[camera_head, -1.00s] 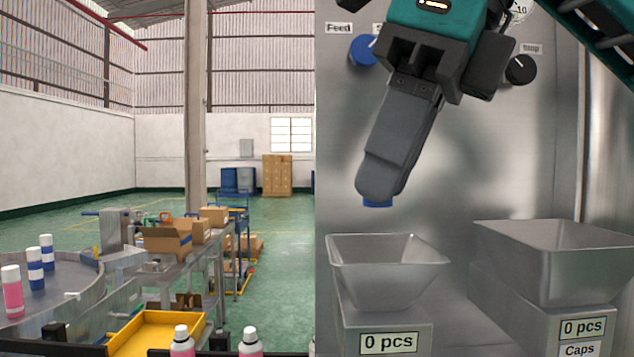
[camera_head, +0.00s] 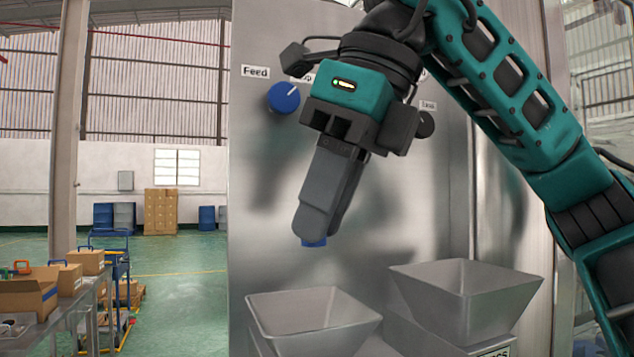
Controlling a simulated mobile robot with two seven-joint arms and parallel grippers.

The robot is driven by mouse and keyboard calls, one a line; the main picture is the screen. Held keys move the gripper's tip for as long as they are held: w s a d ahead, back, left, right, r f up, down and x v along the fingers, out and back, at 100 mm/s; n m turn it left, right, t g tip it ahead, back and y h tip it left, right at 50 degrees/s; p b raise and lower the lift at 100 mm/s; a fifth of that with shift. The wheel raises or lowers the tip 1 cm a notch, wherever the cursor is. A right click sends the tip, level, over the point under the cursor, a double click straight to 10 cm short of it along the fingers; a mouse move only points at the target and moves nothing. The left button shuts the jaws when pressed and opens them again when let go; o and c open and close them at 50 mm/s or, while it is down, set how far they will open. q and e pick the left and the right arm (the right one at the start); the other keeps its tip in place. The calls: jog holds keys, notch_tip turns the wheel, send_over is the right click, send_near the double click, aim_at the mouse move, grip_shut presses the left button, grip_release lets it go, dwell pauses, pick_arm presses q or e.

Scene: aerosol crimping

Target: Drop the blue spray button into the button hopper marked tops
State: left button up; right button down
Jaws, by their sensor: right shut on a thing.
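My right gripper (camera_head: 318,226) reaches in from the upper right and points down. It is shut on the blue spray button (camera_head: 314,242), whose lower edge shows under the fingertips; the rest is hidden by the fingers. It is above the left metal hopper (camera_head: 312,325), with a clear gap between. The right metal hopper (camera_head: 468,312) stands beside it. No marking reading tops can be read on either hopper now; the plate under the right one is mostly cut off by the bottom edge. My left gripper is not in view.
A steel machine panel (camera_head: 262,185) stands behind the hoppers, with a blue knob (camera_head: 284,97) by the Feed label and a black knob (camera_head: 425,124). At left are a table with cardboard boxes (camera_head: 28,297) and a blue trolley (camera_head: 118,275).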

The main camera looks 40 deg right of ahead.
jog(key=shift+f+b, duration=1.6)
jog(key=shift+f, duration=1.3)
jog(key=c, duration=1)
grip_release()
jog(key=shift+o, duration=0.2)
jog(key=shift+r, duration=0.15)
